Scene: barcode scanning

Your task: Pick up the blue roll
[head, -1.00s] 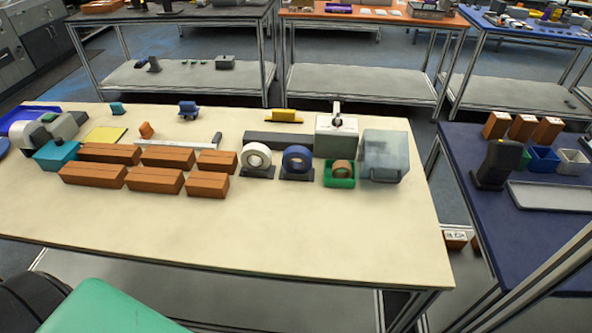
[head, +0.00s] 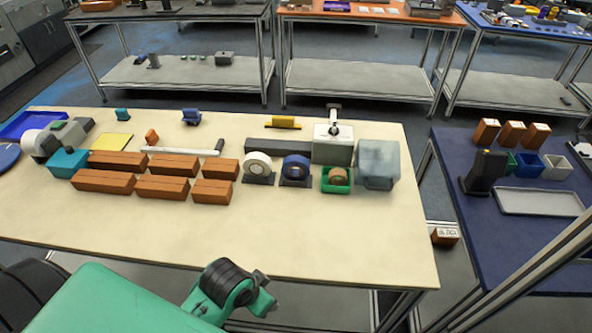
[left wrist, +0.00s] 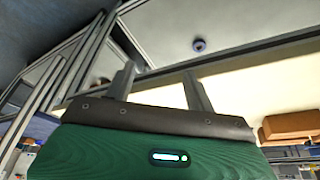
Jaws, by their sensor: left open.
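The blue roll (head: 296,167) stands upright on a small dark holder on the cream table (head: 300,235), between a white roll (head: 257,164) and a green box (head: 336,180) with a brown roll. Nothing touches it from my side. My left gripper (left wrist: 159,72) shows in the left wrist view with its two fingers apart and nothing between them. It is close to the table's edge, and the blue roll cannot be made out there. In the head view only my green left arm shows at the bottom, short of the rolls. My right gripper is not in view.
Several brown boxes (head: 163,188) lie left of the rolls. A grey translucent box (head: 378,165) and a white device (head: 333,145) stand to the right and behind. A dark bar (head: 280,148) lies behind the rolls. The table's front strip is clear.

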